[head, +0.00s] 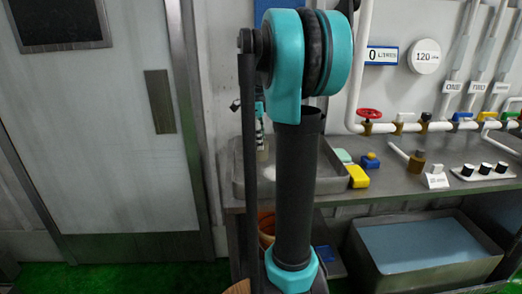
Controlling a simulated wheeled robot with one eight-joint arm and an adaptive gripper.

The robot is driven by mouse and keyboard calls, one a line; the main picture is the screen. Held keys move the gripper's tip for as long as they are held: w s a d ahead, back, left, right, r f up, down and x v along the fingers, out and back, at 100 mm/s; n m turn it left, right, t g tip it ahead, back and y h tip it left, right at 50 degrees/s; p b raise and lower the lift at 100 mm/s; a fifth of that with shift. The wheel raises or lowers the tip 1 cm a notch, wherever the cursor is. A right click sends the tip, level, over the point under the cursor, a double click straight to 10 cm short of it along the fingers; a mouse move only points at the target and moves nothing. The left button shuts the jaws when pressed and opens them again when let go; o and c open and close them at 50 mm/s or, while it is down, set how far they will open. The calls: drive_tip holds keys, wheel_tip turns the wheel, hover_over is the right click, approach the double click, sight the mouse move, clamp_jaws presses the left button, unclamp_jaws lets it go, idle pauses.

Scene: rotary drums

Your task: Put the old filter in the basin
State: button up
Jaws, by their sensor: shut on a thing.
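A shallow grey metal basin (334,184) is set in the counter, partly hidden behind my upright arm. A small pale thing (269,172) shows inside it beside my arm; I cannot tell what it is. Small teal and dark parts also show just left of my arm above the basin, too covered to make out. I cannot pick out the old filter.
Yellow (357,176) and green (343,156) blocks lie right of the basin. Valves, including a red handwheel (370,114), line the wall pipe. A grey tub (432,277) of bluish water stands below the counter. A closed door (95,130) is at left, with green floor before it.

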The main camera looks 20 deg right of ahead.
drive_tip(key=shift+f, duration=2.05)
drive_tip(key=shift+f, duration=0.15)
drive_tip(key=o, duration=1.2)
drive_tip(key=shift+c, duration=0.2)
drive_tip(key=r, duration=0.4)
drive_tip(key=a+r, duration=0.1)
drive_tip(key=r, duration=0.7)
drive_tip(key=shift+w+a+r, duration=0.15)
drive_tip(key=shift+w, duration=0.15)
